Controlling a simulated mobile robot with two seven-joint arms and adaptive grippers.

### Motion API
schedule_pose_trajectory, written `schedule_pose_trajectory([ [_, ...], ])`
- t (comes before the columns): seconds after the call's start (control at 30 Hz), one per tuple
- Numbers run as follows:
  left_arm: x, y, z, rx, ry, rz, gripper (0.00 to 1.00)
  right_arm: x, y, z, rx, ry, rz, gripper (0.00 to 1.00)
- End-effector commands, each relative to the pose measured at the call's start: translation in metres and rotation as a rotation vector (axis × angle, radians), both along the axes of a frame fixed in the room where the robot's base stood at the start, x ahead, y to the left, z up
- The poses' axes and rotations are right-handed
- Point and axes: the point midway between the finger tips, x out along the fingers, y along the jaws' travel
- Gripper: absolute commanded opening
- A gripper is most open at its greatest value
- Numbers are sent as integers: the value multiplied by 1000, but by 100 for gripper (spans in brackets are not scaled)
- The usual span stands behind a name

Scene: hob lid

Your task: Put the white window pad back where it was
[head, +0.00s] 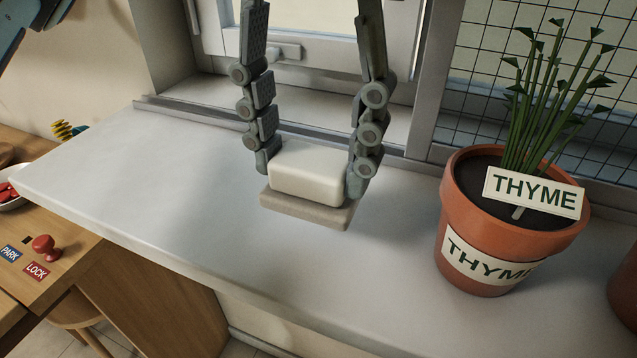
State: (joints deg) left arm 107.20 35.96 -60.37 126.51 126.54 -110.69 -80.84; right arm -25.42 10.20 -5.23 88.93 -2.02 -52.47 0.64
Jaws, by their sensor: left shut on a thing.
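The white window pad (308,176) is a rounded white block on a flat grey-beige base. It is near the middle of the head view, over the white window sill (130,180). My left gripper (308,170) reaches down from the top with one finger on each side of the block, shut on it. The pad looks roughly level. A soft shadow lies on the sill to its left; I cannot tell exactly how much gap there is below the base. My right gripper is not in view.
A terracotta pot (465,215) labelled THYME stands on the sill to the right of the pad. Behind is the window frame (300,85), with a wire grid (480,105) at right. A red knob (45,247) with PARK and LOCK labels is at lower left. The sill's left part is clear.

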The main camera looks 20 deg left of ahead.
Motion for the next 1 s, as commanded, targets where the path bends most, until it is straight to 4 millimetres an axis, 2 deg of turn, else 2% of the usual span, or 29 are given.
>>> schedule_pose_trajectory([
  [0.17,3,-4,-8,2,0,-1,24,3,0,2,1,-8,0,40],
  [0.43,3,-4,-43,1,1,0,24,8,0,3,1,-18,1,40],
  [0.77,3,-4,-46,0,0,-1,24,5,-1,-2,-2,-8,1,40],
  [0.8,3,-4,-45,0,-1,0,52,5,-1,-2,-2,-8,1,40],
  [0.93,3,-4,-45,0,-1,0,68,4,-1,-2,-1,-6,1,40],
  [1.0,3,-4,-45,0,-1,0,68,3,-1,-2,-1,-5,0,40],
])
